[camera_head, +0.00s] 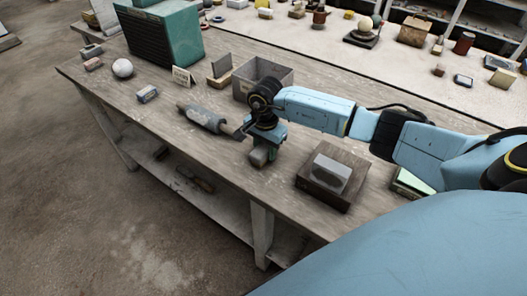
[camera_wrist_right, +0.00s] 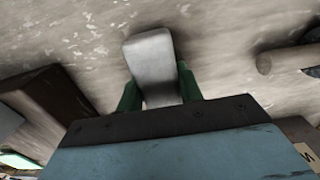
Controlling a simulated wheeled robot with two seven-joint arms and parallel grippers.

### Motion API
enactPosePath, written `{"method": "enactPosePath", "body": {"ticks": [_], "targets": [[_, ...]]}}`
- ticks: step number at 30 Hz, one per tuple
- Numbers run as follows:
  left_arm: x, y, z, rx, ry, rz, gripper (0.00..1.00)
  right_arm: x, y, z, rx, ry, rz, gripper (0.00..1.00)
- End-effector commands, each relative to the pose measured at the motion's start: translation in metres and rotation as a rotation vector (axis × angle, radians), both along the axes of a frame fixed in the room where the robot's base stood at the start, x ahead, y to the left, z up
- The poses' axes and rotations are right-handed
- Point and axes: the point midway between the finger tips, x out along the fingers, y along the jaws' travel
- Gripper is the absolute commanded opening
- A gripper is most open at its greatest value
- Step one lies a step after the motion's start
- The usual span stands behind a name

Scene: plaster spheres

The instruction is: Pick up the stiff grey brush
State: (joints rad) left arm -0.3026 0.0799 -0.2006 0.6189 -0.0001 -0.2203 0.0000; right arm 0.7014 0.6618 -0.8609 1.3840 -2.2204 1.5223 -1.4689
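My right gripper (camera_head: 264,140) is over the front half of the wooden workbench and points down. A plain grey block (camera_head: 258,157), which I take to be the stiff grey brush, is between its fingers close to the bench top; no bristles show. In the right wrist view the grey brush (camera_wrist_right: 150,55) sticks out past the green fingers (camera_wrist_right: 160,92), which lie against both its sides. I cannot tell whether it is clear of the bench. My left gripper is not in view.
A dark wooden block (camera_head: 318,190) with a grey piece (camera_head: 332,170) on it stands right of the gripper. A grey roller-like tool (camera_head: 205,117) lies close on the left. An open grey bin (camera_head: 275,75) stands behind. The bench's front left is mostly clear.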

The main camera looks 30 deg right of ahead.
Motion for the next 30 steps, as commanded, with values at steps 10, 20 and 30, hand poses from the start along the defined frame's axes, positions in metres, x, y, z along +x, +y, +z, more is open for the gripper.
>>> {"method": "enactPosePath", "body": {"ticks": [10,20,30], "targets": [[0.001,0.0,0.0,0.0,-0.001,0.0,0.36,0.0,0.0,0.001,0.0,-0.001,0.0,0.13],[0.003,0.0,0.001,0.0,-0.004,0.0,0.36,0.002,0.0,0.045,0.0,-0.007,0.002,0.13],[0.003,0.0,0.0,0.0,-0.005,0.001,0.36,0.001,0.0,0.097,0.0,-0.002,0.001,0.13]]}}
